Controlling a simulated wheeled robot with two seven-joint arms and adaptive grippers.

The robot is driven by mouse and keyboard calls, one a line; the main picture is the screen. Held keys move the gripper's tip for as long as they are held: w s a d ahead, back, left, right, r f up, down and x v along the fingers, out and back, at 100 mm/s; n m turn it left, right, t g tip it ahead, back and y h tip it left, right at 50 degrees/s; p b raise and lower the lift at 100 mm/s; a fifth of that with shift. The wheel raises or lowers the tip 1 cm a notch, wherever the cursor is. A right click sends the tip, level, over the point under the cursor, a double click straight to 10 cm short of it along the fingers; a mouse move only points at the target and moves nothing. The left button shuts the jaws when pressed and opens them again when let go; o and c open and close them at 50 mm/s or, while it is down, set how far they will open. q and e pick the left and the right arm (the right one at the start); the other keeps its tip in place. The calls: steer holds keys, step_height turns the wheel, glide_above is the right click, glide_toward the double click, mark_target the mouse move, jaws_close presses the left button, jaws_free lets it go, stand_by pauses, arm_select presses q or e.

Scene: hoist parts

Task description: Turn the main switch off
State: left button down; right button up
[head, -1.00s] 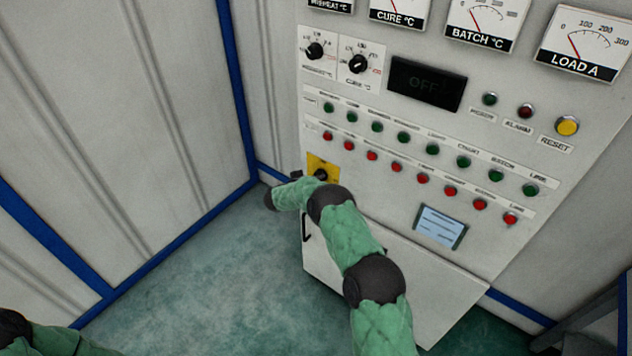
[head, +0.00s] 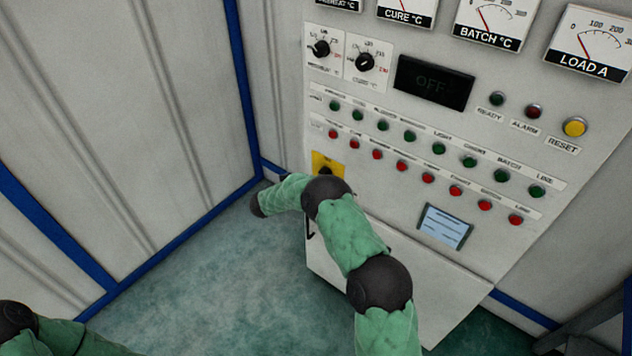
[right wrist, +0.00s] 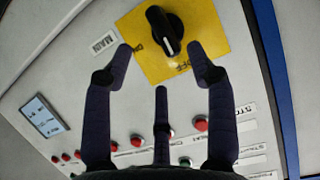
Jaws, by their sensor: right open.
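The main switch is a black rotary knob (right wrist: 166,31) on a yellow plate (right wrist: 205,30) beside a label reading MAIN. Its white mark points toward the plate edge where OFF is printed. In the head view the yellow plate (head: 322,160) shows at the panel's lower left, with the knob partly covered by my right arm. My right gripper (right wrist: 159,48) is open and empty, its fingertips on either side of the plate's lower part, short of the knob in the picture. Whether they touch the panel cannot be told. My left gripper is out of view.
Rows of green buttons (head: 410,137) and red buttons (head: 402,166) sit close to the switch. A small screen (head: 445,226), dark display (head: 433,83) and dials (head: 366,62) share the panel. A corrugated wall (head: 110,130) stands left; the floor (head: 200,280) between is clear.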

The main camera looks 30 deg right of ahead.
steer(key=v, duration=0.4)
steer(key=shift+f, duration=0.15)
stand_by(0.4)
steer(key=s+a+f+n+t+y+b, duration=0.15)
steer(key=s+a+f+n+y, duration=0.35)
steer(key=f, duration=0.5)
steer(key=s+a+f+n+t+y+b, duration=0.1)
steer(key=s+a+f+n+y+b, duration=0.25)
steer(key=a+f, duration=0.55)
steer(key=s+a+f+g+y, duration=0.2)
steer(key=s+a, duration=0.1)
steer(key=s, duration=0.7)
steer(key=s+a+f+n+g+y+b, duration=0.1)
steer(key=s+a+f+g+y, duration=0.1)
steer(key=s, duration=0.8)
steer(key=s+a+f+n+g+y+b, duration=0.1)
steer(key=s+a+f+g+y, duration=0.2)
steer(key=s, duration=0.7)
steer(key=a+y, duration=0.1)
steer(key=a, duration=0.1)
steer(key=shift+s+a+f, duration=0.2)
steer(key=shift+s+a, duration=0.05)
steer(key=shift+a, duration=0.1)
steer(key=shift+n, duration=0.25)
